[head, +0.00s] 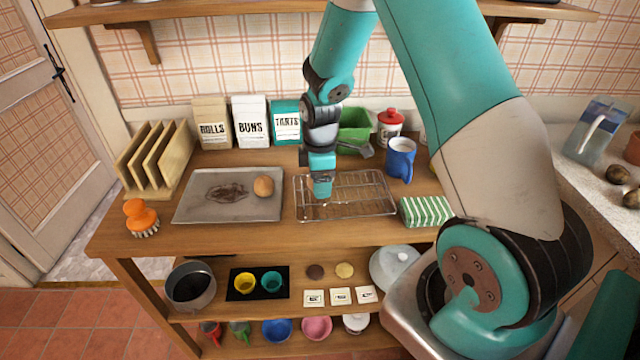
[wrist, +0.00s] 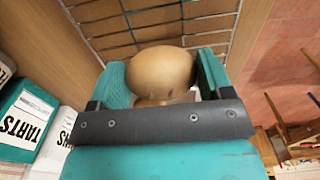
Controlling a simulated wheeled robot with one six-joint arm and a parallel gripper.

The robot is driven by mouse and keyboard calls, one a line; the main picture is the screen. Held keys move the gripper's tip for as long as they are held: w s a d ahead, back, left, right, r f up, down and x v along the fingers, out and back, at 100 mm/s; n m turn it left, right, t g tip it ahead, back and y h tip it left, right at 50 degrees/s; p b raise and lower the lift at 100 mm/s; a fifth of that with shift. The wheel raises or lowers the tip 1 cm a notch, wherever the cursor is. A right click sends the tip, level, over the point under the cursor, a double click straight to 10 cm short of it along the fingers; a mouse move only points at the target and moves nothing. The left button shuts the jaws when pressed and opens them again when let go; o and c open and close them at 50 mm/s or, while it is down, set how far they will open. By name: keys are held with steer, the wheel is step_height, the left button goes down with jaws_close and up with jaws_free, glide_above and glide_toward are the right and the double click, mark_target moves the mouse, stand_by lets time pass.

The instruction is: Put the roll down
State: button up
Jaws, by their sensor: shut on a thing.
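My gripper (head: 322,195) points down over the left part of the wire cooling rack (head: 365,190) on the table. In the wrist view, my gripper (wrist: 165,85) is shut on a smooth tan roll (wrist: 160,70), which sits between its teal fingers. The rack's bars (wrist: 120,30) show behind the roll. I cannot tell whether the roll touches the rack. In the head view the held roll is mostly hidden by the gripper. A second round brown roll (head: 264,185) lies on the right of the grey baking tray (head: 205,211), which has a dark smear.
Bags marked rolls (head: 212,122), buns (head: 250,122) and tarts (head: 286,121) stand behind. A green bin (head: 355,128), a blue mug (head: 401,160) and a striped green cloth (head: 425,211) are near the rack. A wooden rack (head: 155,155) and an orange brush (head: 141,217) are left.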

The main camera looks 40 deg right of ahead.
steer(key=shift+f, duration=1.1)
steer(key=shift+f, duration=0.15)
steer(key=o, duration=0.9)
